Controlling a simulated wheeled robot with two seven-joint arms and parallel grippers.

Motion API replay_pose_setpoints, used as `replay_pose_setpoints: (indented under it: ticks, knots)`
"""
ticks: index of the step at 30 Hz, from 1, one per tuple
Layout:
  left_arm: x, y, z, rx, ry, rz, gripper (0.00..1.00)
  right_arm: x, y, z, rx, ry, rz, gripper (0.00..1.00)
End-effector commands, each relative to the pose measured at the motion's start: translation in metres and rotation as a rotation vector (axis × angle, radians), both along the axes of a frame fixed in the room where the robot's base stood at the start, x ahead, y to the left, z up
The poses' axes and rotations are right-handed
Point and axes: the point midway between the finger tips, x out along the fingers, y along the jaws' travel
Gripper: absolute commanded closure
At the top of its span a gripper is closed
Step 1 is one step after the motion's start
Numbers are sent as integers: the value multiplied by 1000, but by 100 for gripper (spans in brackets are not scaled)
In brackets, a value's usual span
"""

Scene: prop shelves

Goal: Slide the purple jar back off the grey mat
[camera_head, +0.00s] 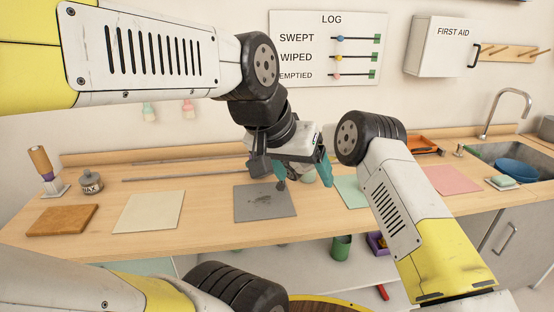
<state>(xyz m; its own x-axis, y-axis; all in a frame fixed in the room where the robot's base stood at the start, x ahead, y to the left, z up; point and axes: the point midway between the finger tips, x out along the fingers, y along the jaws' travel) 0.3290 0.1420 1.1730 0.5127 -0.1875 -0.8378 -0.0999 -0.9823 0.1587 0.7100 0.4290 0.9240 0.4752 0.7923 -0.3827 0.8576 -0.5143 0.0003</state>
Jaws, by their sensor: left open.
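The grey mat (250,213) lies on the wooden counter in the middle, with a dark smudge on its surface. I cannot make out a purple jar on it or elsewhere on the counter. My left gripper (304,178) is over the mat's right back corner, its teal fingers apart and pointing down. A small pale greenish thing (309,174) shows between the fingers, mostly hidden; I cannot tell what it is or whether they touch it. My right arm comes in from the lower right, and its gripper is not in view.
A cream mat (149,212) and a brown board (62,220) lie to the left, near a grey wax jar (91,181). A pale green mat (349,190) and a pink mat (452,180) lie to the right. A thin rail (185,172) runs behind the mats.

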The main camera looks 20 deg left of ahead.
Motion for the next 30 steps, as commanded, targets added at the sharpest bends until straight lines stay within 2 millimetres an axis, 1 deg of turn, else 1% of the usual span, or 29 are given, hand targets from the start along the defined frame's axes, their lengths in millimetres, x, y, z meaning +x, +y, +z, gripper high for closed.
replay_pose_setpoints:
  ticks: [16,17,18,20,21,30]
  knots:
    - [0,0,0,0,0,0,23,0,0,-7,2,0,0,98]
    - [0,0,0,0,0,0,23,0,0,-7,2,-1,0,44]
    - [0,0,0,0,0,0,23,0,0,-7,2,-1,0,36]
    - [0,0,0,0,0,0,23,0,0,-7,2,-1,0,25]
    - [0,0,0,0,0,0,23,0,0,-7,1,-1,0,23]
    - [0,0,0,0,0,0,23,-1,-1,-7,0,0,0,23]
